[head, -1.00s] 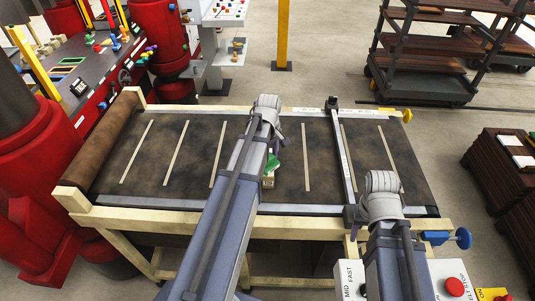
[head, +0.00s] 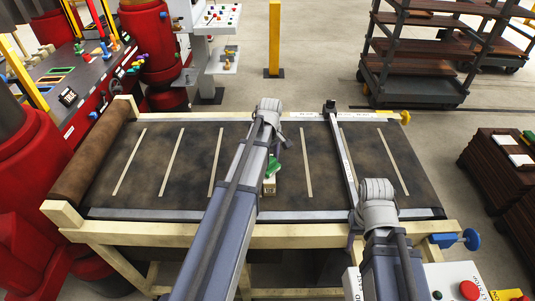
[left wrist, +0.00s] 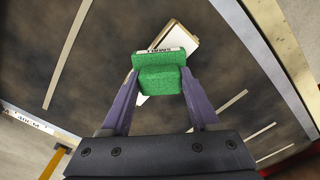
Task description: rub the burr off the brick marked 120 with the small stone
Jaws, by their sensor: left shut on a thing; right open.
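My left gripper (left wrist: 162,95) is shut on a green block, the small stone (left wrist: 162,72), whose white label seems to read SMALL upside down. A pale brick (left wrist: 181,36) lies on the dark belt just beyond and partly behind the stone; whether they touch is unclear. In the head view the stone (head: 271,166) and brick (head: 269,187) show just right of my left arm, near the belt's middle. No number or burr can be made out on the brick. My right arm stands at the right end of the belt; its fingers are hidden below the wrist.
The dark belt (head: 190,178) with pale stripes lies in a wooden frame, mostly clear left of my left arm. A grey rail (head: 342,155) crosses it between my arms. A red stop button (head: 469,290) is at front right. A brown brick stack (head: 487,175) stands on the right.

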